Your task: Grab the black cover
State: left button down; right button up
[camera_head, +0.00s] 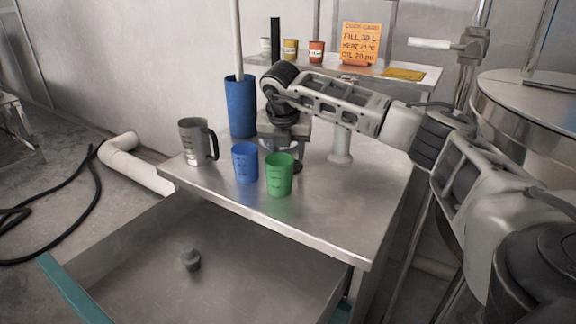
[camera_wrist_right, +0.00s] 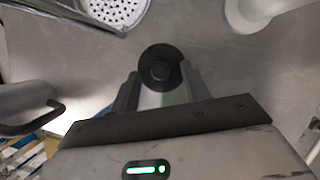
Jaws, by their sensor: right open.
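The black cover (camera_wrist_right: 161,67) is a round dark disc with a small knob in its middle, in the upper middle of the right wrist view. My right gripper (camera_wrist_right: 160,72) is open, with one finger on each side of the cover's near part. I cannot tell whether the fingers touch it. In the head view my right gripper (camera_head: 285,137) is pointed down over the steel table, behind the blue and green cups. The cover is largely hidden there by the gripper and cups. My left gripper is in neither view.
A blue cup (camera_head: 245,163), a green cup (camera_head: 279,175) and a grey pitcher (camera_head: 196,142) stand close by on the steel table (camera_head: 335,220). A tall blue container (camera_head: 240,107) stands behind. The open drawer (camera_head: 245,280) holds a small grey piece (camera_head: 191,260). The table's front right is clear.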

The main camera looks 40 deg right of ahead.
jog(key=shift+w+d+f, duration=0.15)
jog(key=shift+f, duration=0.4)
grip_shut()
